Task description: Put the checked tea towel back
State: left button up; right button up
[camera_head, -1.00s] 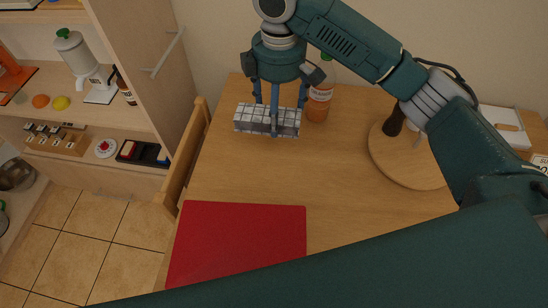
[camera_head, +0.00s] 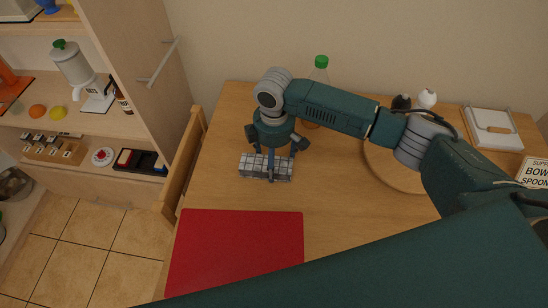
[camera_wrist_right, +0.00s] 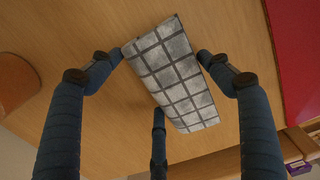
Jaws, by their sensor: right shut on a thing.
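The checked tea towel (camera_head: 252,168), folded into a grey-and-white block, is in my right gripper (camera_head: 271,163) above or on the wooden table. In the right wrist view the towel (camera_wrist_right: 172,75) lies slanted between the dark fingers (camera_wrist_right: 160,85), one finger at each end and a third along its lower side. The right gripper is shut on it. I cannot tell whether the towel touches the tabletop. A pale rail (camera_head: 158,63) is fixed to the side panel of the shelf unit at the left. My left gripper is not in view.
A red mat (camera_head: 235,250) lies in front of the towel. A chair back (camera_head: 183,160) stands at the table's left edge. A green-capped bottle (camera_head: 320,72), a round board (camera_head: 385,172) and a white tray (camera_head: 492,130) are behind or right. Bare tabletop (camera_head: 340,205) lies right of the mat.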

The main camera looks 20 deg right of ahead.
jog(key=shift+f, duration=0.1)
jog(key=o, duration=1)
notch_tip(320, 180, up, 12)
jog(key=shift+r+b, duration=0.15)
jog(key=shift+b, duration=0.4)
